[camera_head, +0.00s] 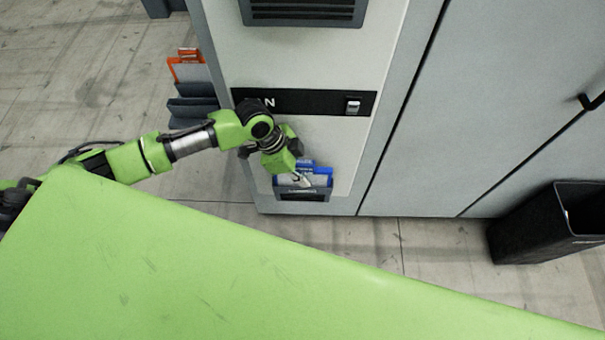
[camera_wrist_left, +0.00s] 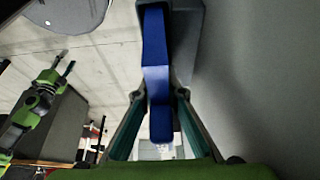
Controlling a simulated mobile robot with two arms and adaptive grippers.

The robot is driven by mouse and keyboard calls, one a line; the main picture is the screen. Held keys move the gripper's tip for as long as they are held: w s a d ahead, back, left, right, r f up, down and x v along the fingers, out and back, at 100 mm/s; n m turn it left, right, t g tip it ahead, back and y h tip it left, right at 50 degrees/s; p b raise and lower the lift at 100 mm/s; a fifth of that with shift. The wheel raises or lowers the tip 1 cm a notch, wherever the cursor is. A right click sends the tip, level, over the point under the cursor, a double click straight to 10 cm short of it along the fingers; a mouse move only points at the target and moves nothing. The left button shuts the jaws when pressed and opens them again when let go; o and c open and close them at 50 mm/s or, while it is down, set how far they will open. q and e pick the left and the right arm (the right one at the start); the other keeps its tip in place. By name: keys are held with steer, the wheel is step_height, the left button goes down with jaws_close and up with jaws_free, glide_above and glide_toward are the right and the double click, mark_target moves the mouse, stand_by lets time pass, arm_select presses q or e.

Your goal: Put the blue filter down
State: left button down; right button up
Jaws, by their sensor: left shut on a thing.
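The blue filter (camera_head: 320,174) is at the low dark holder (camera_head: 303,195) on the front of the grey cabinet. My left gripper (camera_head: 300,179) is at its left side and shut on it. In the left wrist view the blue filter (camera_wrist_left: 155,65) stands edge-on between the two fingers of my left gripper (camera_wrist_left: 160,118), with a dark grey wall of the holder (camera_wrist_left: 186,35) close beside it. I cannot tell how deep the filter sits in the holder. A second green arm with a small gripper (camera_wrist_left: 64,68) shows at the left of the wrist view; its fingers are too small to judge.
A rack (camera_head: 192,105) with an orange-framed filter (camera_head: 187,69) is on the cabinet's left side. A black bin (camera_head: 548,224) stands on the floor at the right. A black panel with a switch (camera_head: 352,106) is above the holder.

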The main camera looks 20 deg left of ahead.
arm_select(q)
steer(key=shift+f, duration=0.3)
steer(key=shift+s+f, duration=0.1)
steer(key=shift+s, duration=0.1)
steer(key=c, duration=2.1)
jaws_free()
steer(key=shift+c, duration=0.2)
steer(key=shift+o, duration=0.2)
steer(key=shift+f, duration=0.2)
steer(key=v, duration=0.4)
steer(key=b+v, duration=0.1)
steer(key=v, duration=0.7)
steer(key=shift+w+d+r, duration=0.1)
steer(key=shift+w+d, duration=0.05)
steer(key=shift+w, duration=0.1)
steer(key=shift+s+a+r, duration=0.1)
steer(key=shift+a+r, duration=0.1)
steer(key=shift+r, duration=0.5)
